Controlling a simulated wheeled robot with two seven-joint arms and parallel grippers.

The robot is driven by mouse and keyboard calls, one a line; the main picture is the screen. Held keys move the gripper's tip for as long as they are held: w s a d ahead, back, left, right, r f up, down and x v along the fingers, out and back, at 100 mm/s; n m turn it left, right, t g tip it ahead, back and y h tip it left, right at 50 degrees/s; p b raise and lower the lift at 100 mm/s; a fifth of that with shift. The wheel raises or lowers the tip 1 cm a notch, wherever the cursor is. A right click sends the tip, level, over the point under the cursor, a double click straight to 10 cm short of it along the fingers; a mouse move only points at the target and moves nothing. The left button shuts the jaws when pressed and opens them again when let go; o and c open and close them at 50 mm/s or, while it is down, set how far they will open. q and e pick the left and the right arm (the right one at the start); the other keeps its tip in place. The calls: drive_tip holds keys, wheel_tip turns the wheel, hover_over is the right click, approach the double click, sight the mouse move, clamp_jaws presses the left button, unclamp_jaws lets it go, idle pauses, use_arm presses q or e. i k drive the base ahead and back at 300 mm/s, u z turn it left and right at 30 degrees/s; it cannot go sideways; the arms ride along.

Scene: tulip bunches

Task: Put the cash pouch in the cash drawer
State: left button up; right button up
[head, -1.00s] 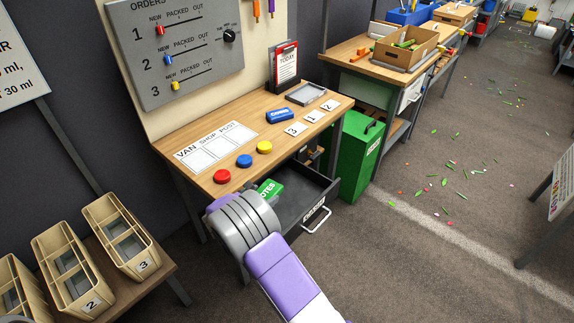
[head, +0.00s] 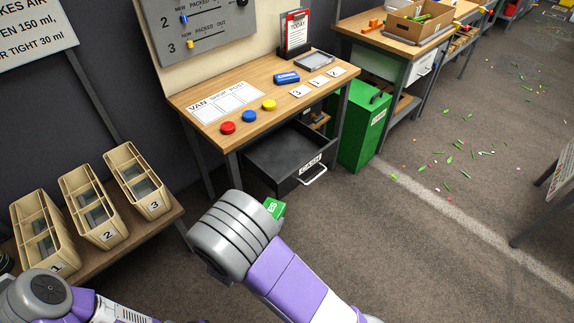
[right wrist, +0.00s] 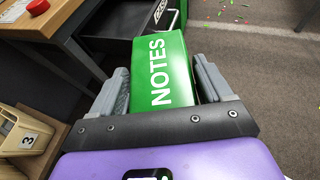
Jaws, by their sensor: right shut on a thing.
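The cash pouch appears to be the green block lettered NOTES (right wrist: 158,70). My right gripper (right wrist: 162,82) is shut on it, one finger on each side. In the head view only a corner of the green pouch (head: 274,208) shows past my right wrist, which hides the fingers. The cash drawer (head: 312,165), dark grey with a CASH label and pale handle, is pulled open under the wooden desk. Its visible floor looks empty. The pouch is outside the drawer, in front of and left of it in the picture. My left arm shows at bottom left; its gripper is out of view.
The desk (head: 225,92) carries red, blue and yellow buttons, numbered cards and a blue item (head: 287,78). A green cabinet (head: 362,130) stands right of the drawer. Numbered beige bins (head: 95,210) stand at left. Open floor lies front right.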

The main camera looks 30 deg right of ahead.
sight(287, 145)
drive_tip(key=u, duration=0.05)
drive_tip(key=k, duration=0.65)
drive_tip(key=z, duration=0.85)
drive_tip(key=i, duration=2.25)
drive_tip(key=u, duration=0.6)
